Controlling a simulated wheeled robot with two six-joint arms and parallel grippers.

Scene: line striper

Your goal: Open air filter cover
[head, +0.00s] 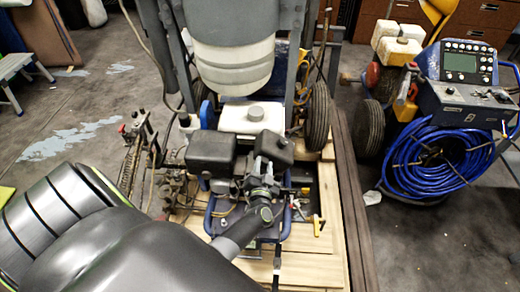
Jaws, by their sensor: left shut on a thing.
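The line striper's engine (222,183) sits in the middle of the view, with two dark box-shaped housings on it. The right-hand housing, which looks like the air filter cover (283,152), is partly hidden behind my gripper. My left gripper (267,157) reaches in from the lower left and is shut at this cover; the exact contact is hidden by the gripper itself. The left-hand dark housing (210,151) is apart from the gripper. My right gripper is not in view.
A white tank (252,117) stands just behind the housings, below a large white bucket (234,68). The striper rests on a wooden pallet (328,235). A blue hose reel (440,160) with a control box stands at the right.

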